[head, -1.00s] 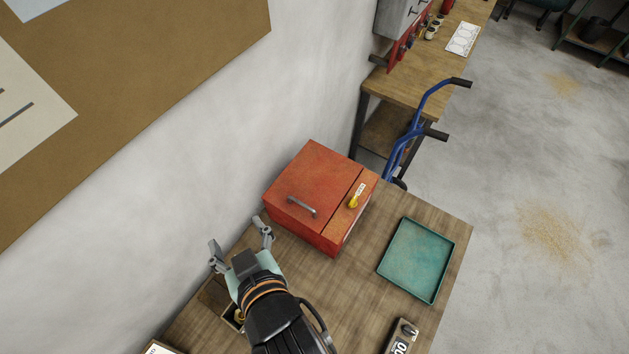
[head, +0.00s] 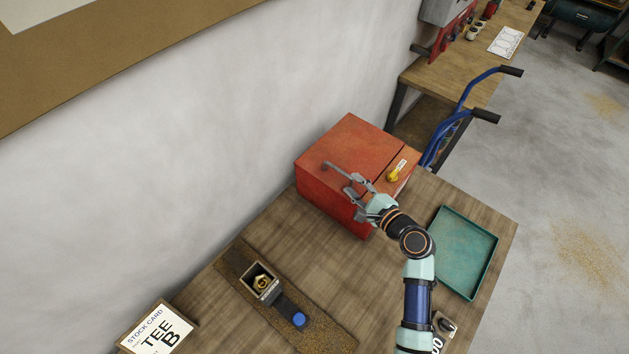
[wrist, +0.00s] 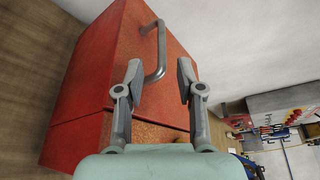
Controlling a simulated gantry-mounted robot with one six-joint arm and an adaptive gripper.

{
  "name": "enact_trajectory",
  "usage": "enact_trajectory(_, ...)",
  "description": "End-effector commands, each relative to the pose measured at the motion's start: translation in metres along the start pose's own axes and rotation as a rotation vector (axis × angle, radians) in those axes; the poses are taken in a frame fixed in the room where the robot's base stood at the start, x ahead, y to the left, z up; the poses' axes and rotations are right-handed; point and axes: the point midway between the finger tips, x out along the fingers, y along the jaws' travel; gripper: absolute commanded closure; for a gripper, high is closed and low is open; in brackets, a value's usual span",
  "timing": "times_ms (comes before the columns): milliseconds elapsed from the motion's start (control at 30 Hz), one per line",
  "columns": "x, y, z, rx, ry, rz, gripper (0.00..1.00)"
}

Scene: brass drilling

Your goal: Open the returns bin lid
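The returns bin is a red box (head: 333,196) on the wooden table by the wall. Its red lid (head: 352,138) is down, with a grey bar handle that also shows in the wrist view (wrist: 160,52). A yellow knob (head: 393,176) sits on the strip beside the lid. My gripper (head: 348,178) is over the lid at the handle. In the wrist view my gripper (wrist: 157,75) has its fingers spread, with the handle's near end between or just beyond them. I cannot tell whether they touch it.
A teal tray (head: 464,252) lies to the right of the bin. A small box with a brass part (head: 262,281) sits on a brown mat in front. A stock card (head: 160,329) stands at the near left. A blue hand truck (head: 460,115) stands behind the table.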

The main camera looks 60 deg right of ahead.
Motion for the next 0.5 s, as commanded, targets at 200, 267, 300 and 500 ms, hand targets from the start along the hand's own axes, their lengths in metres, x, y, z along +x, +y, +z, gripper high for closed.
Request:
enact_trajectory(200,0.023,-0.001,0.003,-0.006,-0.005,0.004,0.63)
enact_trajectory(267,0.035,0.0,0.003,-0.006,-0.005,0.005,0.63)
enact_trajectory(300,0.043,0.0,0.003,-0.006,-0.005,0.004,0.63)
enact_trajectory(500,0.072,0.0,0.003,-0.008,-0.004,0.004,0.63)
